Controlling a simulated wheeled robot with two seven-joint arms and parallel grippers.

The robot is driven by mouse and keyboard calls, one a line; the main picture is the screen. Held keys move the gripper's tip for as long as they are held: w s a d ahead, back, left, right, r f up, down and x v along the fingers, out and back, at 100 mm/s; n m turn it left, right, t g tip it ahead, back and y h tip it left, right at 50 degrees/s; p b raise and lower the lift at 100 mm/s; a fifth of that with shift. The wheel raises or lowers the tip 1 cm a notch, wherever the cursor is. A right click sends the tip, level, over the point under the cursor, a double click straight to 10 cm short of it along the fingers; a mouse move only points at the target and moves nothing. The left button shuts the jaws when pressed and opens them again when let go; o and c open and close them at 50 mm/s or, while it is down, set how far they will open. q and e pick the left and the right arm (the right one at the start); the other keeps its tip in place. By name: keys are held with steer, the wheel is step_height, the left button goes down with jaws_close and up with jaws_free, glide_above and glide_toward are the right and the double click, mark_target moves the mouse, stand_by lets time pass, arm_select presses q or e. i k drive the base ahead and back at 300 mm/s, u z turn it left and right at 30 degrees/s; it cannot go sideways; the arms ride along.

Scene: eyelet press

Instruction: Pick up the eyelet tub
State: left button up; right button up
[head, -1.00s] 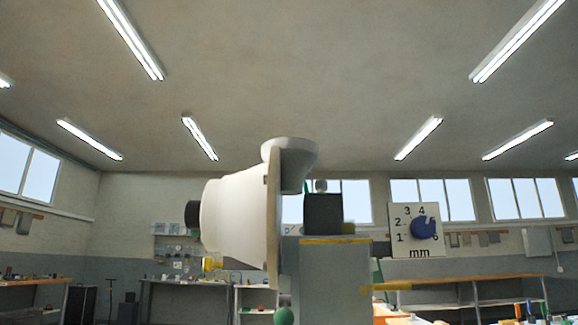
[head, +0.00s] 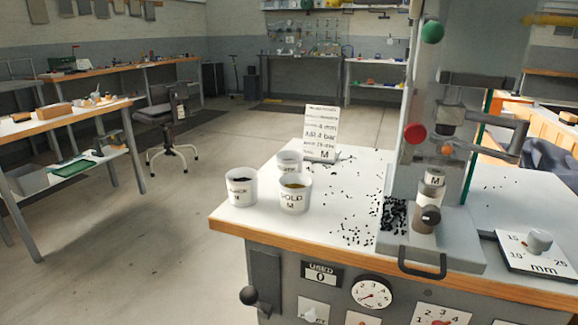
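Three white tubs stand upright on the left part of the white bench top (head: 330,225). The front tub (head: 294,197) is lettered "GOLD M" and holds gold-brown bits. The left tub (head: 241,190) holds dark bits; its lettering is only partly readable. A third tub (head: 289,162) stands behind them, and its contents are hard to make out. Neither of my grippers shows in the head view.
The grey eyelet press (head: 435,130) stands right of the tubs, with many small black bits (head: 393,213) scattered beside it. A printed card (head: 321,132) stands behind the tubs. Open floor (head: 150,240) lies left.

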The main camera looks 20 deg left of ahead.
mark_target(290, 167)
steer(key=z, duration=3.3)
steer(key=k, duration=1.8)
steer(key=u, duration=2.15)
steer(key=i, duration=0.5)
